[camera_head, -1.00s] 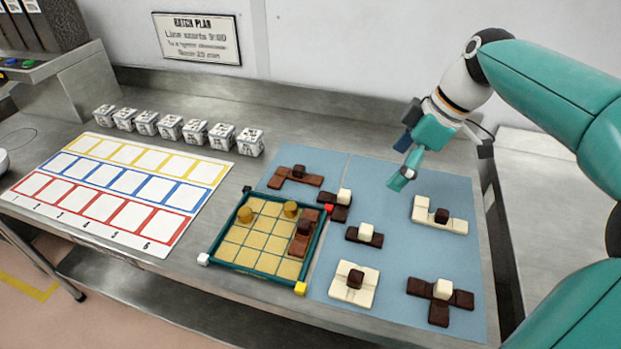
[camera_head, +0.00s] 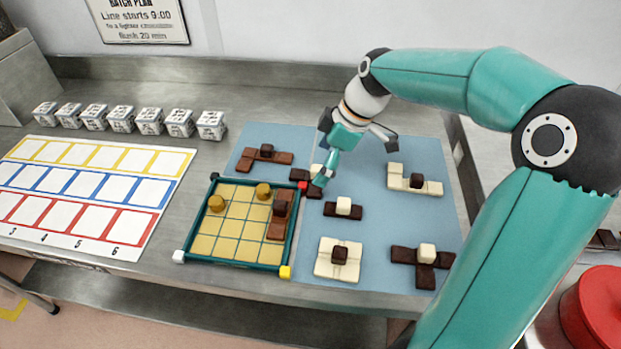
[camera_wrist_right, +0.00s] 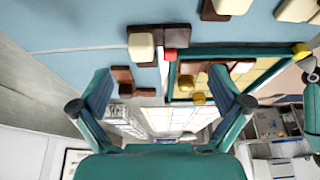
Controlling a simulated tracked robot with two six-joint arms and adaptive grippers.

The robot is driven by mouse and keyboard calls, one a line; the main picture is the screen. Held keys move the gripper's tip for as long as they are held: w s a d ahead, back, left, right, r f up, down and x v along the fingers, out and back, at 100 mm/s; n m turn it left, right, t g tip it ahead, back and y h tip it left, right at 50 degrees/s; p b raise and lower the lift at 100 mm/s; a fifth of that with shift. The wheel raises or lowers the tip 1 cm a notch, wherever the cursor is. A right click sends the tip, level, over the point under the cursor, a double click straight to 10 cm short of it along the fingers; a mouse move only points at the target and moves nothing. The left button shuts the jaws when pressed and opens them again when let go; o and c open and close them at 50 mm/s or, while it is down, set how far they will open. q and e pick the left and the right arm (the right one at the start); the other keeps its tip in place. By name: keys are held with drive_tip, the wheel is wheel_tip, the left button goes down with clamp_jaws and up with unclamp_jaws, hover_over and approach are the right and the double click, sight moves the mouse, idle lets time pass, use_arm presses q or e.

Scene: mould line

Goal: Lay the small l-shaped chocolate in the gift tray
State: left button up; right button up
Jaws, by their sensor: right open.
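The small L-shaped chocolate (camera_head: 299,175) is dark brown with a white cube on top. It lies on the blue mat beside the tray's red corner, partly hidden by my right gripper. In the right wrist view it shows (camera_wrist_right: 174,38) just past the fingertips. My right gripper (camera_head: 322,179) is open over it, with nothing between its fingers (camera_wrist_right: 163,82). I cannot tell whether a finger touches it. The gift tray (camera_head: 198,218) has a green rim and yellow cells. It holds a brown chocolate (camera_head: 277,229) at its right side and two round gold pieces.
Other chocolates lie on the blue mat (camera_head: 377,226): a brown one (camera_head: 280,158) behind the tray, a short dark one (camera_head: 357,213), cream ones and a dark T-shaped one (camera_head: 402,254). White printed cubes and a coloured grid card (camera_head: 105,158) are at left.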

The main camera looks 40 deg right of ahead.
sight(310, 182)
drive_tip(key=shift+p+x, duration=0.35)
drive_tip(key=shift+x, duration=2.3)
drive_tip(key=c, duration=1.5)
drive_tip(key=shift+r, duration=0.1)
